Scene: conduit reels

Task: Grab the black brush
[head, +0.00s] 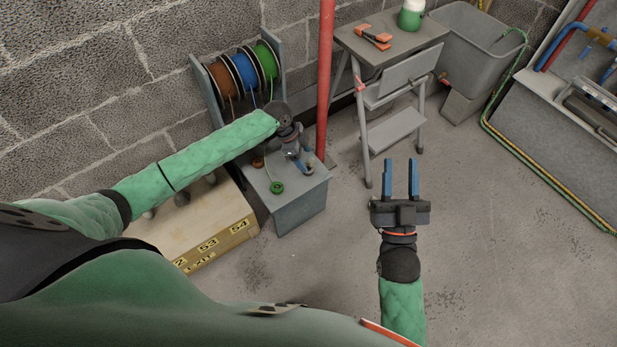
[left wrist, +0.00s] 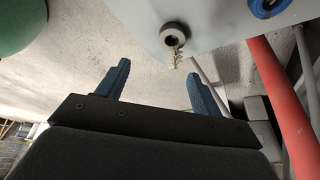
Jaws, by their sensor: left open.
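No black brush shows clearly in the head view. In the left wrist view, a dark round piece (left wrist: 174,35) with a pale bristly tuft shows beyond my fingers, against a pale surface; I cannot tell whether it is the brush. My left gripper (head: 303,161) is over the grey cabinet (head: 302,205) beside the red pole, and its body hides part of the cabinet top. In the left wrist view its blue fingers (left wrist: 160,72) are apart with nothing between them. My right gripper (head: 401,178) is open and empty above the floor, right of the cabinet.
The red pole (head: 324,80) stands close to my left gripper. A reel rack (head: 207,92) is behind it. A green roll (head: 277,187) lies on the cabinet. A wooden box (head: 215,215) is at left, a step stand (head: 397,135) at back right. Floor at right is clear.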

